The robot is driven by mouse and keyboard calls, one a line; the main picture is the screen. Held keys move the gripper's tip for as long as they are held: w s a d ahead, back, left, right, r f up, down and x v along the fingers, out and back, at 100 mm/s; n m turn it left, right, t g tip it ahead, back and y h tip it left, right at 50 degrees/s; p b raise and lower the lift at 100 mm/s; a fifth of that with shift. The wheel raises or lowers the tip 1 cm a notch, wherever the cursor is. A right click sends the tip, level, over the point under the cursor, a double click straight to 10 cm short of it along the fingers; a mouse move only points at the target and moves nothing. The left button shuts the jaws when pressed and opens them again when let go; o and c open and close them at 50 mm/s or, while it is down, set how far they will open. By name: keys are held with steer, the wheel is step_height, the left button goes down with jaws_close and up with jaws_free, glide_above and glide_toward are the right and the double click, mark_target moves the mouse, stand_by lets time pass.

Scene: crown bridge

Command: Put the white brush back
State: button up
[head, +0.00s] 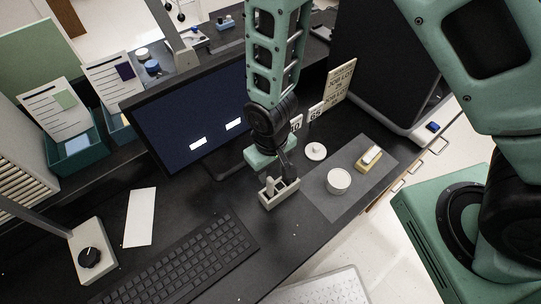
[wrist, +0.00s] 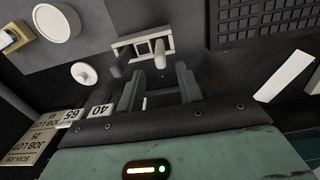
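A small pale holder (head: 280,198) with compartments stands on the dark desk; it also shows in the wrist view (wrist: 118,50). A pale rounded upright thing, which looks like the white brush (wrist: 160,49), stands in its right compartment in the wrist view; in the head view the brush (head: 268,185) shows at the holder's left part. My gripper (wrist: 161,74) points toward the holder, with its two fingers apart and nothing clearly held between them. In the head view my gripper (head: 285,162) is just above and behind the holder, partly hiding it.
A grey mat (head: 325,205) holds a round white container (head: 338,181) and a yellowish block (head: 368,160) with a white top. A white round lid-like piece (head: 316,151) and number cards (head: 316,111) stand nearby. The monitor (head: 190,110) and keyboard (head: 180,262) are to the left.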

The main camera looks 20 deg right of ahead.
steer(key=s+d+r+n, duration=0.1)
steer(key=s+r, duration=0.3)
steer(key=r, duration=0.3)
steer(key=s+d+r+n+b, duration=0.1)
steer(key=s+r, duration=0.3)
steer(key=r, duration=0.4)
steer(key=s+d+r+n, duration=0.1)
steer(key=s+r, duration=0.3)
steer(key=r, duration=0.4)
steer(key=shift+d+y, duration=0.3)
steer(key=shift+d, duration=0.2)
step_height(320, 180, down, 4)
steer(key=b, duration=0.4)
steer(key=shift+r, duration=0.1)
